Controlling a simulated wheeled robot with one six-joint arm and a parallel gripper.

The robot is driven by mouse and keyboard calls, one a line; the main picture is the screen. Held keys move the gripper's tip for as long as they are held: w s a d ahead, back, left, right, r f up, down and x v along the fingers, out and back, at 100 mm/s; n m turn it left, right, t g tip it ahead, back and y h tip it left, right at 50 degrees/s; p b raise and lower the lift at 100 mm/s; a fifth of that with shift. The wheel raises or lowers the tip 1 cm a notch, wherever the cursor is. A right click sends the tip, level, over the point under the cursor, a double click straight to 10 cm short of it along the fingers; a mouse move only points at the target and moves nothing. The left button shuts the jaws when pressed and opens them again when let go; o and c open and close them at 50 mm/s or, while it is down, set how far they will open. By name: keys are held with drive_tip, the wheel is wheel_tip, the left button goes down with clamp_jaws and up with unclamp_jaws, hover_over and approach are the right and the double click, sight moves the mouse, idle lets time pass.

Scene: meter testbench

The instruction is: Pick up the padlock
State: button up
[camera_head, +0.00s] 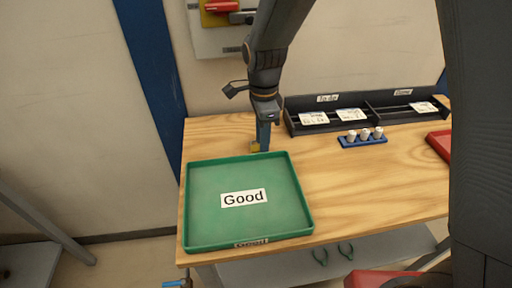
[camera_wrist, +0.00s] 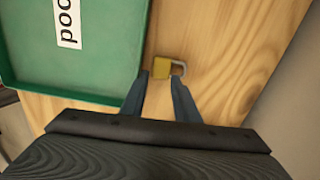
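The padlock is small, with a brass-yellow body (camera_wrist: 161,67) and a grey shackle, and lies on the wooden table beside the green tray. In the wrist view it sits just beyond my gripper's fingertips (camera_wrist: 160,76), roughly centred between them. The two fingers are apart, with bare wood showing between them. In the head view my gripper (camera_head: 262,148) points down behind the tray's far right corner, and a bit of the yellow padlock (camera_head: 255,147) shows by the fingertips. Whether the fingers touch it cannot be told.
The green tray (camera_head: 290,190) labelled "Good" stands close beside the padlock. A black divided holder with cards (camera_head: 294,126) and a blue rack (camera_head: 376,141) with white pieces are to the right. A red tray (camera_head: 436,148) is at the far right. The wall is close behind.

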drive_tip(key=shift+s+d+f, duration=0.15)
drive_tip(key=shift+s+f, duration=0.05)
drive_tip(key=shift+f, duration=0.55)
drive_tip(key=shift+s, duration=0.1)
drive_tip(key=c, duration=0.6)
drive_tip(key=shift+c, duration=0.2)
drive_tip(key=shift+r+b, duration=0.2)
drive_tip(key=shift+b, duration=0.1)
wheel_tip(320, 180, up, 7)
drive_tip(key=shift+f+b, duration=0.2)
drive_tip(key=shift+b, duration=0.4)
clamp_jaws()
drive_tip(key=s+d+b, duration=0.1)
drive_tip(key=s+d, duration=0.1)
drive_tip(key=s, duration=0.7)
drive_tip(key=s+d+b, duration=0.1)
drive_tip(key=s+d, duration=0.1)
drive_tip(key=s, duration=0.7)
drive_tip(key=shift+s+d+r, duration=0.15)
drive_tip(key=shift+s+d, duration=0.25)
